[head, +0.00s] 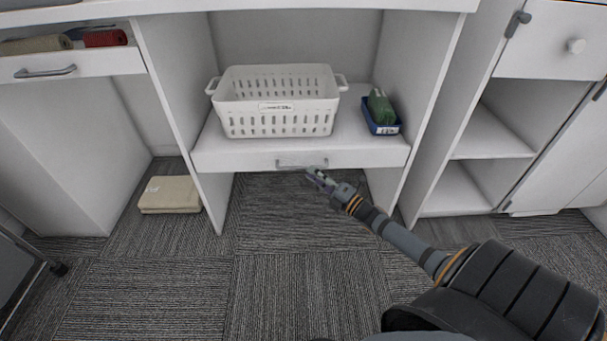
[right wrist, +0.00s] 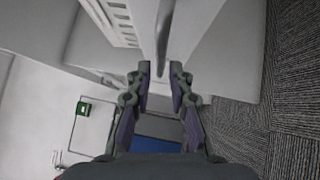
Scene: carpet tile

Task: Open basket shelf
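The basket shelf (head: 235,159) is a white pull-out shelf under the desk, with a grey bar handle (head: 301,164) on its front. A white slotted basket (head: 277,101) stands on it. My right gripper (head: 313,174) is just below and in front of the handle's right part in the head view. In the right wrist view, the gripper (right wrist: 160,72) has its two fingers apart. The handle (right wrist: 164,38) runs up ahead from between the fingertips, and nothing is clamped. I cannot tell whether the fingers touch it. My left gripper is not in view.
A blue tray (head: 382,128) with a green item sits on the shelf's right side. A left drawer (head: 80,64) holds rolled items. Folded beige cloth (head: 170,194) lies on the carpet at left. Open cubbies (head: 485,135) stand at right. The carpet before the shelf is clear.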

